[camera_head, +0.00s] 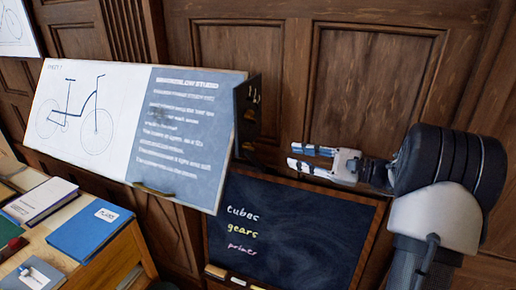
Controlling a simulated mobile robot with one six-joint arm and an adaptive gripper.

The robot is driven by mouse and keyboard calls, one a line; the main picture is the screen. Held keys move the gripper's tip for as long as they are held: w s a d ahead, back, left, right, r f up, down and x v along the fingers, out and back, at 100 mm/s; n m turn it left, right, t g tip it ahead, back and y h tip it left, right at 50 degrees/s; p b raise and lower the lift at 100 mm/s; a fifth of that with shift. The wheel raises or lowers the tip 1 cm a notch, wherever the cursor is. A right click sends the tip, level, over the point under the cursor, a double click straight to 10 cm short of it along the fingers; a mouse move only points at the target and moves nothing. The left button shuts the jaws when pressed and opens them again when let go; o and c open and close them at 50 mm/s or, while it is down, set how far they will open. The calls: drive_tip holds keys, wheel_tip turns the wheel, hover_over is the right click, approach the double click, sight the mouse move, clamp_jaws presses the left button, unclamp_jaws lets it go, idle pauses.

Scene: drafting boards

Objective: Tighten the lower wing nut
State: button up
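A tilted drafting board (135,125) carries a bicycle drawing on its left and a grey-blue text panel on its right. A dark bracket (248,118) is on the board's right edge, with small pale marks near its top. I cannot make out the lower wing nut clearly; the parts on the bracket are too small and dark to tell apart. My gripper (294,155) is right of the bracket and apart from it in the picture. Its two pale fingers point left, are spread, and hold nothing.
A framed chalkboard (285,230) with writing stands below my gripper. A wooden desk (110,265) at lower left holds a blue book (90,230), a white-covered book (40,200) and other items. Wood-panelled wall (375,75) is behind. Open space shows between the bracket and my fingertips.

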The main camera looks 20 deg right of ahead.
sight(252, 147)
drive_tip(key=x, duration=1.2)
drive_tip(key=shift+w+a, duration=0.15)
drive_tip(key=shift+w, duration=0.05)
drive_tip(key=shift+c, duration=0.6)
clamp_jaws()
